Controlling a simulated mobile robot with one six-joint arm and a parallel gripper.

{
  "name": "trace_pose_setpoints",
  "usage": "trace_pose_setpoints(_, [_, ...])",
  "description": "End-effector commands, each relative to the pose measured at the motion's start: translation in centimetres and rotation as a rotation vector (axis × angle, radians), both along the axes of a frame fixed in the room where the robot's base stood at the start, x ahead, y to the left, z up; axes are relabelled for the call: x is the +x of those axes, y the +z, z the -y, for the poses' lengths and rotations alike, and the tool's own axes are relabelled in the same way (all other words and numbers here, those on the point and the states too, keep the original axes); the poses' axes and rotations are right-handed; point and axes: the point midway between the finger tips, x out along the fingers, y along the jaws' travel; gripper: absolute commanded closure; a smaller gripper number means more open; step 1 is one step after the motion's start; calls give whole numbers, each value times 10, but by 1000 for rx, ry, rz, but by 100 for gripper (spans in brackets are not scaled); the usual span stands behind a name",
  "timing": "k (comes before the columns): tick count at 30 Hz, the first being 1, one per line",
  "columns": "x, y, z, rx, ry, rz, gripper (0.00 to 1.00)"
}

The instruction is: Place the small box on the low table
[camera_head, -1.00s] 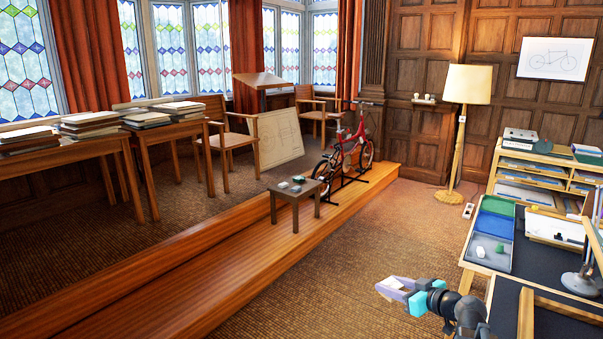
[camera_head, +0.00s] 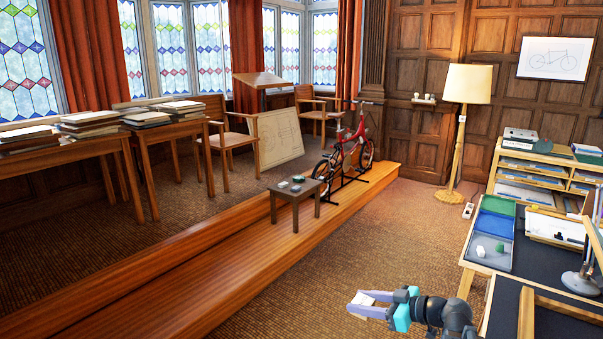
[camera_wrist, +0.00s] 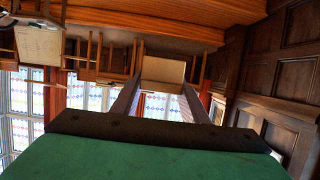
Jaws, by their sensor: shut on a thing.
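The small box (camera_head: 363,298) is pale and sits between the fingertips of my gripper (camera_head: 362,303), which is shut on it. In the wrist view, the tan box (camera_wrist: 162,82) shows between the two finger ends. My gripper holds it in the air over the carpet, at the lower right of the head view. The low table (camera_head: 312,186) is small, dark and square-topped. It stands on the wooden step, left of and beyond my gripper, well apart from the box. A few small items (camera_head: 298,179), one greenish, lie on its top.
A red bicycle (camera_head: 345,150) on a stand is right behind the low table. The raised wooden step (camera_head: 190,270) crosses the left. A desk with blue and green trays (camera_head: 490,245) stands at right. Open carpet (camera_head: 400,235) lies between the desk and the step.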

Motion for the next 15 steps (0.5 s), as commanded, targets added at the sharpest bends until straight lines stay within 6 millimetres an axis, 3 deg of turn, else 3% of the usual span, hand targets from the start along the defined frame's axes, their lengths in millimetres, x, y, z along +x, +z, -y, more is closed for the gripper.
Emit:
trace_pose_setpoints(8, [-1,-3,0,0,-1,0,87])
trace_pose_setpoints(15, [-7,-27,1,3,0,-2,87])
